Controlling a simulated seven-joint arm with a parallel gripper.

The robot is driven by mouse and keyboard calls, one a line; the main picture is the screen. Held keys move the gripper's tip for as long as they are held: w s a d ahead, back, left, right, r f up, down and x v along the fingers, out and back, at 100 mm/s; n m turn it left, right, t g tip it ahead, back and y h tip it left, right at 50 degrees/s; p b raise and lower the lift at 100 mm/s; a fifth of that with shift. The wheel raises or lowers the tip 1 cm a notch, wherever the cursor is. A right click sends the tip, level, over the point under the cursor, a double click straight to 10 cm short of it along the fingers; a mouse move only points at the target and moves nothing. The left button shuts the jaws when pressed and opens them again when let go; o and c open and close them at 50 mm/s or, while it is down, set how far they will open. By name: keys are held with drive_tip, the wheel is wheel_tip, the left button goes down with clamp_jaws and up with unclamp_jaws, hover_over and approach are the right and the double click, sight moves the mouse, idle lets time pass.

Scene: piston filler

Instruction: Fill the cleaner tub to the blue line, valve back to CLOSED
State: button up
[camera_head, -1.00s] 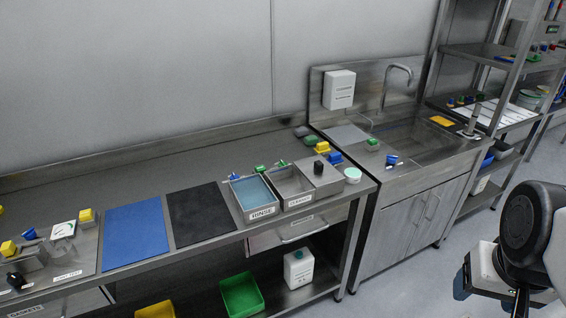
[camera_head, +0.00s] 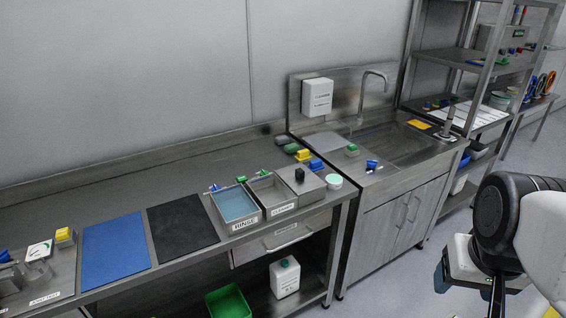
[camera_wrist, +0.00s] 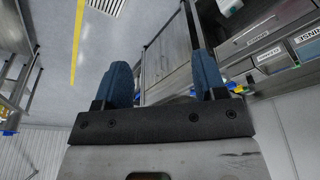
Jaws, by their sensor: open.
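The cleaner tub (camera_head: 284,209) is an open grey metal tub on the bench, right of the blue-filled rinse tub (camera_head: 244,222). Its liquid level and blue line cannot be made out. A metal box with a black knob (camera_head: 300,174) stands right of it; I cannot tell whether this is the valve, and no CLOSED marking is legible. In the wrist view, my gripper (camera_wrist: 162,75) has two blue fingers apart with nothing between them. It is away from the bench tubs, over the floor side. In the head view my arm is at the right edge.
A white labelled dispenser (camera_head: 318,97) hangs above the sink (camera_head: 385,145). A white jug (camera_head: 285,278) and a green bin (camera_head: 228,301) are on the lower shelf. Small coloured clips and a pale round jar (camera_head: 334,181) lie near the tubs. Floor before the cabinet is clear.

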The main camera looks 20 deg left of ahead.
drive_tip(key=w+a+r+n, duration=0.2)
drive_tip(key=w+a, duration=0.2)
drive_tip(key=w, duration=0.6)
drive_tip(key=w+a+r+n, duration=0.1)
drive_tip(key=w+a+r, duration=0.2)
drive_tip(key=w, duration=0.6)
drive_tip(key=n+g, duration=0.3)
drive_tip(key=n, duration=0.6)
hover_over(264, 173)
drive_tip(key=f, duration=1.5)
drive_tip(key=d+f, duration=0.1)
drive_tip(key=f, duration=0.6)
drive_tip(key=shift+s+f, duration=0.1)
drive_tip(key=shift+f, duration=0.25)
drive_tip(key=shift+a+f, duration=0.3)
drive_tip(key=shift+a, duration=0.2)
drive_tip(key=shift+f, duration=0.1)
drive_tip(key=shift+f, duration=3.85)
